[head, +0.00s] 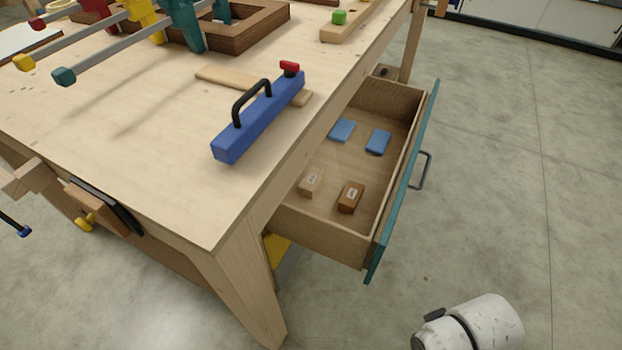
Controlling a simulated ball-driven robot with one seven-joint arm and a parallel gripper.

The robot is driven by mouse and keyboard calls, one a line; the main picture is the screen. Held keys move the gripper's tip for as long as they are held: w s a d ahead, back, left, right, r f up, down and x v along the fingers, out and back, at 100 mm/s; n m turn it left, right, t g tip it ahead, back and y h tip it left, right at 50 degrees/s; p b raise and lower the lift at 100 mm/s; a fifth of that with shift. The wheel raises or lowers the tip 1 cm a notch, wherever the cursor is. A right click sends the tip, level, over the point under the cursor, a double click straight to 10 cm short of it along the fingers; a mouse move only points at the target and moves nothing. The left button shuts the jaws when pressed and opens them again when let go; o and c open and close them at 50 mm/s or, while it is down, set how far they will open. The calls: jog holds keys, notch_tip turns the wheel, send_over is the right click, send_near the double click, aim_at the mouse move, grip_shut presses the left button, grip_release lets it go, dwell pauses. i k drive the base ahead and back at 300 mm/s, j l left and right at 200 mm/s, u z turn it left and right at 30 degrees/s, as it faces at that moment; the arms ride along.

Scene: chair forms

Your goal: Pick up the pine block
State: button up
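A small light-coloured wooden block (311,182), which looks like the pine block, lies in the open drawer (325,238) near its front-left corner as pictured. It has a small pale label on top. A darker brown block (350,197) with a label lies just to its right, apart from it. A white rounded part at the lower right looks like part of my arm, outside the drawer. My gripper's fingers are not in view.
Two blue flat pieces (342,130) (378,142) lie farther back in the drawer. The drawer has a teal front (405,180) with a dark handle (421,170). The workbench top (130,150) overhangs its left side and holds a blue tool (258,120) and clamps. The floor to the right is clear.

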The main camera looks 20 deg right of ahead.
aim_at(311, 183)
jog(key=k+l, duration=0.1)
jog(key=l, duration=0.55)
jog(key=k+l, duration=0.1)
jog(key=l, duration=0.6)
